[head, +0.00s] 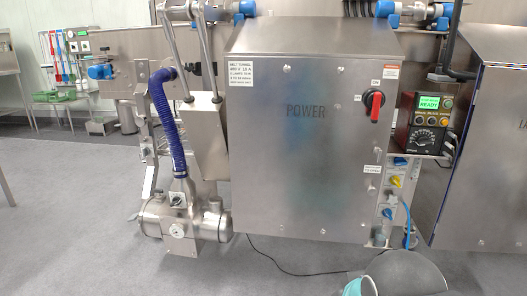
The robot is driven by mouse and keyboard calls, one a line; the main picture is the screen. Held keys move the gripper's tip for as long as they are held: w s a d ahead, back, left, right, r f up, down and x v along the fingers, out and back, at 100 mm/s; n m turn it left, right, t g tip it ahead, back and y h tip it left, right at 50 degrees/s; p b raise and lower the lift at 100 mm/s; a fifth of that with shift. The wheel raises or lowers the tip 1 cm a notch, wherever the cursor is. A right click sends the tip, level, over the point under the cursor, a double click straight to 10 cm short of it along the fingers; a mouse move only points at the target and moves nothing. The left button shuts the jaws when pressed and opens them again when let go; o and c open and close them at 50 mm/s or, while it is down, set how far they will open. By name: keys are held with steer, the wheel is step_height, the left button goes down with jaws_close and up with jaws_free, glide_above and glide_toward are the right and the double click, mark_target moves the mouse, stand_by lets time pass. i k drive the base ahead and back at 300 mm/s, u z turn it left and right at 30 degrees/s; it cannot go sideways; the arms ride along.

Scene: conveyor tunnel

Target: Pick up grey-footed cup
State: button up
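I cannot make out a grey-footed cup in the head view. My gripper is not in this view, so whether it is open, shut or holding something does not show.
A large steel cabinet marked POWER (308,150) with a red rotary switch (373,103) fills the middle. A control box (420,123) with a green READY display is right of it. A blue hose (168,120) runs to a steel motor unit (180,223). Grey floor (80,215) is open at left.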

mark_target(380, 239)
steer(key=z, duration=0.2)
steer(key=i, duration=0.65)
steer(key=z, duration=1.9)
